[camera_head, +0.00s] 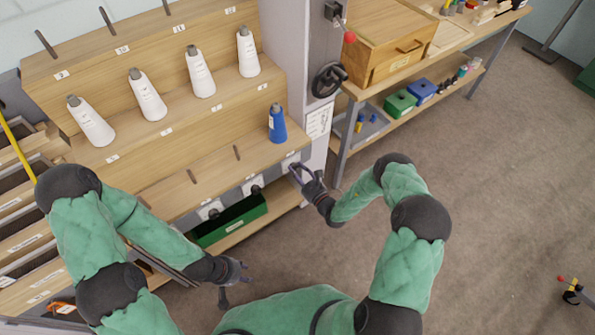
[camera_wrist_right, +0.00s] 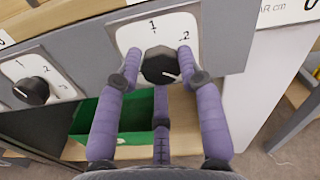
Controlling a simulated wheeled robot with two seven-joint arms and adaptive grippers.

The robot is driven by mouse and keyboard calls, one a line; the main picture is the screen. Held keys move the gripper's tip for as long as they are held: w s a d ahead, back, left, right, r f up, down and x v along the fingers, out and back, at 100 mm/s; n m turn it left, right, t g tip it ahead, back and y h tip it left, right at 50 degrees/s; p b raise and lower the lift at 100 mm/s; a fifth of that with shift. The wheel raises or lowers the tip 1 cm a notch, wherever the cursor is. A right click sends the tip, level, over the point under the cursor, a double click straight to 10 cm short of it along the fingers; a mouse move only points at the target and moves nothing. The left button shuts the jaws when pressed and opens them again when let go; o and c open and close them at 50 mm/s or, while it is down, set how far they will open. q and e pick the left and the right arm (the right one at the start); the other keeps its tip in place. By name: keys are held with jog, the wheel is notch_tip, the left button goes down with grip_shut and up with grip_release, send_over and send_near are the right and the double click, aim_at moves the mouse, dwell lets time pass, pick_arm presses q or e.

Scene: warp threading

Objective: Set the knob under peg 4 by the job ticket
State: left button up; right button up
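In the right wrist view a dark knob (camera_wrist_right: 160,65) sits on a white dial plate (camera_wrist_right: 128,35) marked 1 and 2. Its pale pointer line points right and slightly down; any lower marks are hidden. My right gripper (camera_head: 297,172) is at the right end of the rack front. In the wrist view its purple fingers (camera_wrist_right: 159,58) straddle the knob, with a narrow gap on its left; contact on the right is unclear. A blue cone (camera_head: 277,126) stands on the shelf above. My left gripper (camera_head: 232,280) is low, apart from the rack, with its fingers spread and empty.
Another knob (camera_wrist_right: 32,90) is to the left on the same panel. A green bin (camera_head: 232,220) is below. A white printed sheet (camera_head: 319,120) hangs on the post, unreadable here. Several white cones (camera_head: 148,95) stand on the upper step. A workbench (camera_head: 400,80) is at the right.

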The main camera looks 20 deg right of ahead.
jog(key=shift+r, duration=0.1)
jog(key=shift+w+n, duration=0.1)
jog(key=shift+n, duration=0.7)
jog(key=o, duration=1.1)
jog(key=shift+r, duration=0.1)
jog(key=shift+o, duration=0.2)
jog(key=shift+s, duration=0.25)
jog(key=v, duration=1.1)
jog(key=shift+s, duration=0.3)
